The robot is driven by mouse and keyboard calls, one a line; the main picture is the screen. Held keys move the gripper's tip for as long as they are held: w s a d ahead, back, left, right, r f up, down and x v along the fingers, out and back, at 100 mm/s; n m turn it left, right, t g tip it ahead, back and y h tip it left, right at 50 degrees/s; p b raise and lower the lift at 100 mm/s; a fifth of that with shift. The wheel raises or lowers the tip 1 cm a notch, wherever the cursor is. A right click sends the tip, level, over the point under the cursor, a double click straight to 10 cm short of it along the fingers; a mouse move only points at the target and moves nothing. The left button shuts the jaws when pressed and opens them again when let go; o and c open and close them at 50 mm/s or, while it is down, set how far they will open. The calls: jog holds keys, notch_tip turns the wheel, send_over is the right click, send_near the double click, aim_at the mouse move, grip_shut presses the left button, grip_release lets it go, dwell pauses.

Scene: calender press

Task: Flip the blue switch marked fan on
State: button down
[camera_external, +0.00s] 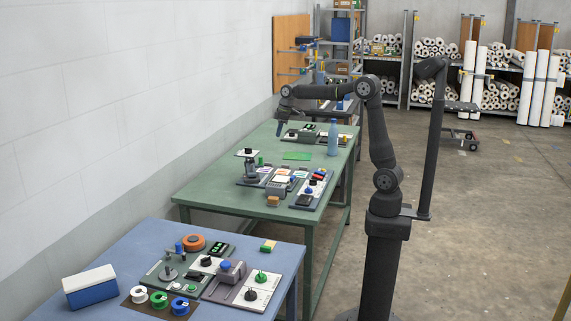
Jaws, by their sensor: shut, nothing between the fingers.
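My gripper (280,132) is small in the view, pointing down over the far left part of the green table (232,187). It is shut and holds nothing. It hangs near a dark panel (290,134) with small controls at the table's far end; I cannot tell whether it touches anything. A control panel (312,189) in the middle of the green table carries a few small blue parts. No label can be read at this size, so I cannot tell which part is the blue switch marked fan, or its position.
A blue bottle (333,138) stands on the green table right of my gripper. A green sheet (297,156) lies in front of it. A grey stand (250,168) rises at the left. The near blue table (140,243) holds spools, panels and a blue-and-white box (91,288).

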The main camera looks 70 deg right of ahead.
jog(key=s+d+f+m, duration=0.2)
jog(key=s+d, duration=0.7)
jog(key=s, duration=0.1)
jog(key=m+h, duration=0.1)
jog(key=m, duration=0.1)
send_over(320, 173)
jog(key=s, duration=0.1)
jog(key=s+x, duration=0.1)
jog(key=x, duration=0.5)
jog(key=shift+s+d+f, duration=0.4)
jog(key=shift+d+f, duration=0.05)
jog(key=x, duration=1.4)
jog(key=shift+s, duration=0.2)
jog(key=shift+f, duration=0.1)
